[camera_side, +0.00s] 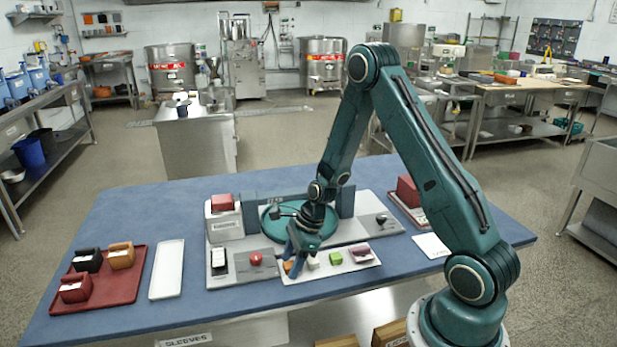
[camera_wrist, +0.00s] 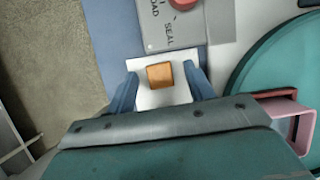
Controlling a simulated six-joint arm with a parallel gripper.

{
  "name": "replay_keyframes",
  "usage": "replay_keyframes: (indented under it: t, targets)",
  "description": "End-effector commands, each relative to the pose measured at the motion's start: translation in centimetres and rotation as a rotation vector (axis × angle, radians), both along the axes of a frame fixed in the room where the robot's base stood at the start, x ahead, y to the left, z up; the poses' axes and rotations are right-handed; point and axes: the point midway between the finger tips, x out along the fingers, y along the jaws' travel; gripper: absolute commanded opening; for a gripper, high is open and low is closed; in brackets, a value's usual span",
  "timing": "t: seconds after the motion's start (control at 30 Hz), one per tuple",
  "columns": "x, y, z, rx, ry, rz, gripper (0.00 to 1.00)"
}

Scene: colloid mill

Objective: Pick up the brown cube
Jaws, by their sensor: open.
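The brown cube (camera_wrist: 159,75) lies on a white plate (camera_wrist: 150,98) in the wrist view, between my two blue fingers and apart from both. In the side view the cube (camera_side: 288,266) is partly hidden behind a finger. My gripper (camera_wrist: 161,73) is open and empty, with one finger on each side of the cube. In the side view my gripper (camera_side: 297,268) points down over the left end of the white plate (camera_side: 345,272). I cannot tell the exact height of the fingertips over the plate.
A white cube (camera_side: 312,262), a green cube (camera_side: 335,258) and a purple piece (camera_side: 361,254) share the plate. A panel with a red button (camera_side: 256,259) stands left of it. A teal round turntable (camera_side: 275,220) is behind. A red tray (camera_side: 115,292) with boxes lies far left.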

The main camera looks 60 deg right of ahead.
Motion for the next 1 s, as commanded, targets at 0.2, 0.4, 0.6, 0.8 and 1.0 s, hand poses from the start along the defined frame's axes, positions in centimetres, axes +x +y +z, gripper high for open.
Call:
replay_keyframes:
  t: [0.2,0.4,0.6,0.8,1.0]
  targets:
    - [-0.01,-0.01,0.03,0.000,0.000,0.000,0.53]
    - [-0.01,-0.01,0.04,0.000,0.000,0.000,0.31]
    - [-0.01,-0.01,0.05,0.000,0.000,0.000,0.05]
    - [-0.01,-0.01,0.06,0.000,0.000,0.000,0.05]
    - [0.02,-0.02,0.50,-0.001,-0.001,0.000,0.05]
